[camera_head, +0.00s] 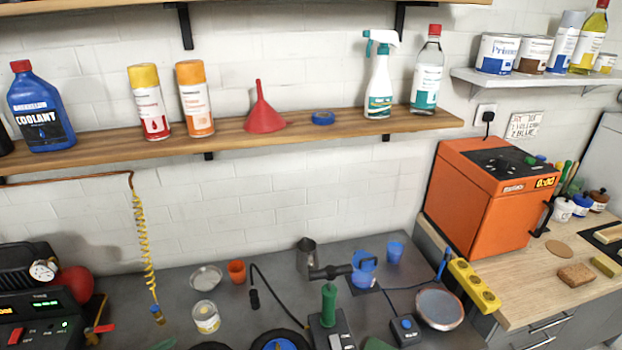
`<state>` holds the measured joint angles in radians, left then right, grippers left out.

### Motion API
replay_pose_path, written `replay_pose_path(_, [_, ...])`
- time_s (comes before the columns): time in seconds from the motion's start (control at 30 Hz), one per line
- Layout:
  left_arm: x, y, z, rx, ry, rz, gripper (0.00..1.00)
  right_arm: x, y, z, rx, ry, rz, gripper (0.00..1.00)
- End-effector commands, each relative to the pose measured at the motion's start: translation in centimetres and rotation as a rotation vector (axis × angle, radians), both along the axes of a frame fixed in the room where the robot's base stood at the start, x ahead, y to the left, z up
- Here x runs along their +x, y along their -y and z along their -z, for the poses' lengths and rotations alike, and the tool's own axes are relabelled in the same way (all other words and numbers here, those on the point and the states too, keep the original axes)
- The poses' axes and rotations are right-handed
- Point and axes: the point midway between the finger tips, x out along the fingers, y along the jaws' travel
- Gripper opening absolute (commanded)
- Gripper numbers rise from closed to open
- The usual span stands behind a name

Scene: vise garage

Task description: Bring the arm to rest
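Neither of my grippers shows in the head view, and I see no part of either arm that I can be sure of. What my grippers hold, if anything, cannot be seen. The grey workbench (190,290) fills the lower middle of the view, and its near part is cut off by the bottom edge.
A wooden shelf (100,152) with bottles crosses above. An orange oven (480,205) and yellow power strip (474,285) stand right. A yellow coiled hose (146,245) hangs left.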

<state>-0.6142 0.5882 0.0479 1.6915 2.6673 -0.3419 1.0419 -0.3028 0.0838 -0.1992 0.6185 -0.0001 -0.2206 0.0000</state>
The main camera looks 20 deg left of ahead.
Motion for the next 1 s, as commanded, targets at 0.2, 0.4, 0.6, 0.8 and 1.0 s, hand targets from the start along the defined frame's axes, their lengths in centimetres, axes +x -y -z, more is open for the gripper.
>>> replay_pose_path(0.2, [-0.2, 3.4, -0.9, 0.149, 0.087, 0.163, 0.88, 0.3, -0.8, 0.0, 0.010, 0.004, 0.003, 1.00])
replay_pose_path(0.4, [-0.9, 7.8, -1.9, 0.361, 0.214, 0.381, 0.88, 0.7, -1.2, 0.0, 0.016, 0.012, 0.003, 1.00])
replay_pose_path(0.6, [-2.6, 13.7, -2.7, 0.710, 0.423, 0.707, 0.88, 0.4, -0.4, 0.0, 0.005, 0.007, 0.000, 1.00])
replay_pose_path(0.8, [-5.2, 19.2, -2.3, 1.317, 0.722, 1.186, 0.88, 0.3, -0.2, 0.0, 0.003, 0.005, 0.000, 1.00])
replay_pose_path(1.0, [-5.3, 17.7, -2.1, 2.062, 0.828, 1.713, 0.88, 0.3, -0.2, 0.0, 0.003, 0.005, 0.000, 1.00])
